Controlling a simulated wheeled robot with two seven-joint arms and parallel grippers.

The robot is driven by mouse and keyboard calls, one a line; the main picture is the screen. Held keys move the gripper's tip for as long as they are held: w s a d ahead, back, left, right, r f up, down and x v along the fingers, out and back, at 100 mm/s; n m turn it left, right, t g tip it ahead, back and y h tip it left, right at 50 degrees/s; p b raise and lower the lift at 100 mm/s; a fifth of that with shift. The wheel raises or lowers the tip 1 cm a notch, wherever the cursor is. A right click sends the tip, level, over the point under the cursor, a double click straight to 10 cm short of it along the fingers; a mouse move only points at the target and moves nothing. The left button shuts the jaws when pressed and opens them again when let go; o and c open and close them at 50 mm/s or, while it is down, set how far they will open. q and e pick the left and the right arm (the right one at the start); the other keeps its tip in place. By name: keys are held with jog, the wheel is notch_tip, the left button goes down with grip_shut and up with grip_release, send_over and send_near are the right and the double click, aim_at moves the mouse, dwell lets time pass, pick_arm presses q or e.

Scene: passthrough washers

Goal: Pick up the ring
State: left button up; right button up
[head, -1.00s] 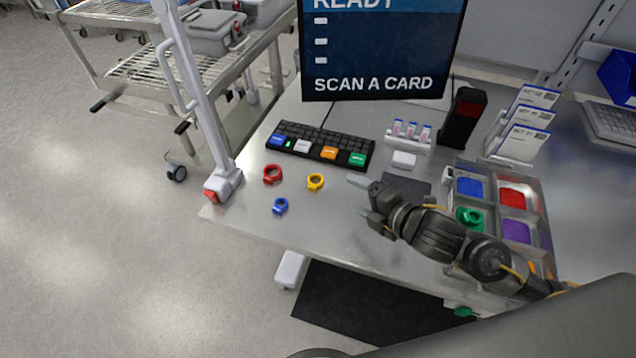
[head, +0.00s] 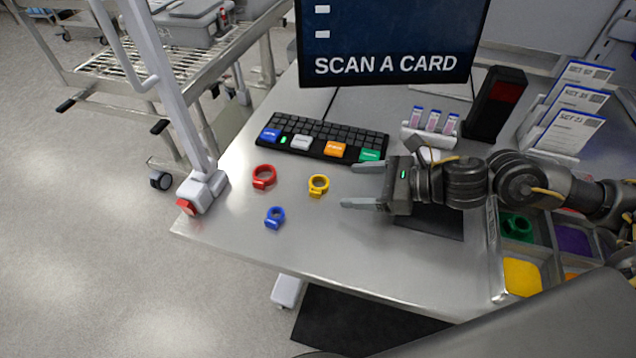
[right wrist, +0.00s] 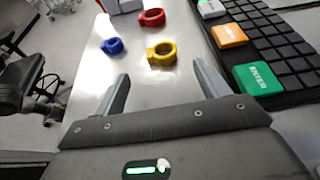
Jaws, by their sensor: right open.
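Three loose rings lie on the steel table: a red ring (head: 264,177), a yellow ring (head: 318,185) and a blue ring (head: 274,217). My right gripper (head: 352,187) is open and empty, just right of the yellow ring, with its fingers pointing left toward it. In the right wrist view, the yellow ring (right wrist: 161,54) is ahead of and between the open fingers (right wrist: 160,88), apart from them. The blue ring (right wrist: 113,46) is to its left and the red ring (right wrist: 152,18) beyond it. My left gripper is out of view.
A black keyboard (head: 320,139) with coloured keys lies behind the rings. A white stand (head: 203,190) is at the table's left corner. A sorting tray (head: 494,255) is at right, partly behind my right arm. The table in front of the rings is clear.

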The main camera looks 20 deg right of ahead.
aim_at(313, 184)
jog(key=shift+x, duration=1.1)
jog(key=shift+w+a+f, duration=0.1)
jog(key=shift+w+a, duration=0.1)
jog(key=shift+a+p, duration=0.1)
jog(key=shift+p, duration=0.25)
jog(key=p+x, duration=0.2)
jog(key=x, duration=0.3)
jog(key=shift+w, duration=0.15)
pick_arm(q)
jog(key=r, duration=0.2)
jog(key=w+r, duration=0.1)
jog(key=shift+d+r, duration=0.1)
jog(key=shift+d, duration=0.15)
pick_arm(e)
jog(key=shift+c, duration=0.4)
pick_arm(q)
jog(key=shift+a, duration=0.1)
pick_arm(e)
jog(key=c, duration=0.9)
